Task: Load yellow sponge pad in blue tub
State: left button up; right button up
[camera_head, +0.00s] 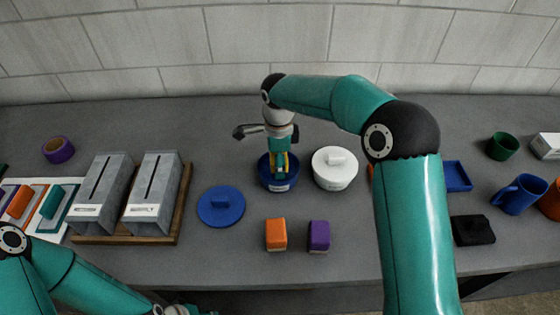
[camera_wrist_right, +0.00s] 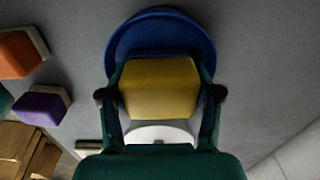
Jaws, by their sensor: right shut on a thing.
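The yellow sponge pad (camera_wrist_right: 160,88) is between the fingers of my right gripper (camera_head: 284,165), which is shut on it; a little yellow also shows in the head view. The gripper points down over the blue tub (camera_head: 277,185). The tub's round blue rim (camera_wrist_right: 160,17) shows behind the pad in the right wrist view. The pad is at the tub's opening; I cannot tell whether it touches the bottom. My left arm enters at the bottom left of the head view, with its fingers cut off by the frame.
A blue lid (camera_head: 221,206) lies left of the tub, and a lidded white tub (camera_head: 335,170) stands close on its right. Orange (camera_head: 276,234) and purple (camera_head: 319,235) pads lie in front. Two grey slotted holders (camera_head: 153,194) stand on a wooden board at left. A blue mug (camera_head: 518,194) is at right.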

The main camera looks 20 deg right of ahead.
jog(key=shift+r+p, duration=2.45)
jog(key=shift+r, duration=1.05)
